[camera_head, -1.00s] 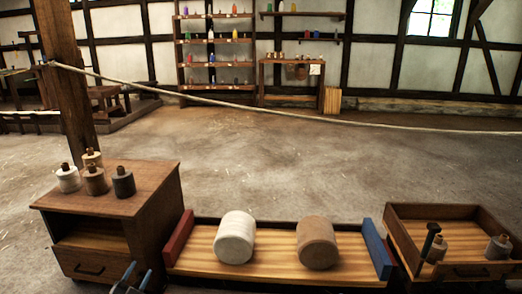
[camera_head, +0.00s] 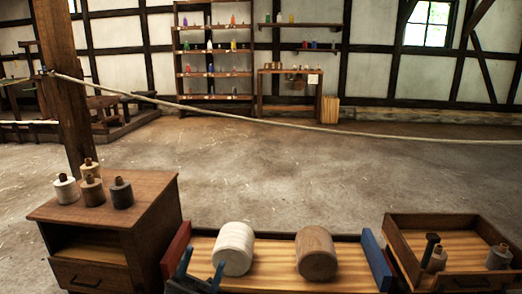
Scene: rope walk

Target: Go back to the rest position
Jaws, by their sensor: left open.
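My left gripper (camera_head: 199,274) shows at the bottom edge, with two blue fingertips apart and nothing seen between them. It is in front of the left end of a wooden tray (camera_head: 273,279), near its red end board (camera_head: 177,250). A white spool or roll (camera_head: 234,248) lies in the tray just right of the gripper. A brown one (camera_head: 316,253) lies further right, before the blue end board (camera_head: 374,260). The rest of my left arm is cut off by the frame. My right gripper is not in view.
A wooden cabinet (camera_head: 150,225) at left bears several bottle-like spools (camera_head: 122,194). An open wooden box (camera_head: 455,222) at right holds a dark upright peg and grey spools (camera_head: 498,257). A rope (camera_head: 250,118) spans from a post (camera_head: 67,100). The floor beyond is clear.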

